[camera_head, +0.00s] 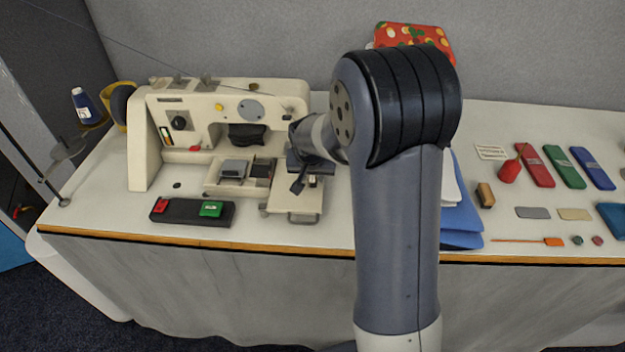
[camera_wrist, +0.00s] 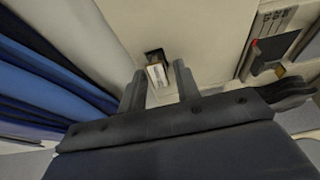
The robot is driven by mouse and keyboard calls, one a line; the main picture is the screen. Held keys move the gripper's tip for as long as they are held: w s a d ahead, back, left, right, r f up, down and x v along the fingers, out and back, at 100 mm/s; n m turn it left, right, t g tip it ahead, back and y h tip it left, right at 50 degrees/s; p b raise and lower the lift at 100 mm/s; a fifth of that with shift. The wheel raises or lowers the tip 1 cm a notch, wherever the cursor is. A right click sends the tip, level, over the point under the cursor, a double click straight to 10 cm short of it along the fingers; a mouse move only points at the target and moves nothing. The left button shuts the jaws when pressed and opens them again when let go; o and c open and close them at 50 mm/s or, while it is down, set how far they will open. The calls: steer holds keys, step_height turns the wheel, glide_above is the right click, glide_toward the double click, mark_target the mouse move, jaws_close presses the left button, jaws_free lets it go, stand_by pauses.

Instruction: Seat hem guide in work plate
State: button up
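The work plate (camera_head: 303,204) is a pale plate at the right end of the sewing machine's bed. A small black and white block (camera_wrist: 157,72), which may be the hem guide, lies between and just beyond my fingertips in the wrist view. My gripper (camera_wrist: 159,71) is open around it, with a gap on both sides. In the head view my gripper (camera_head: 303,182) points down over the rear of the work plate, and my arm hides part of that area. Whether the block touches the plate I cannot tell.
The sewing machine (camera_head: 222,108) stands just left of my gripper. A black pedal box (camera_head: 190,212) with red and green buttons lies in front of it. Blue folded cloth (camera_head: 460,222) lies to the right of my arm, with several small sewing items beyond.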

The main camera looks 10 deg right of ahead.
steer(key=shift+c, duration=0.4)
jaws_close()
steer(key=shift+r, duration=0.15)
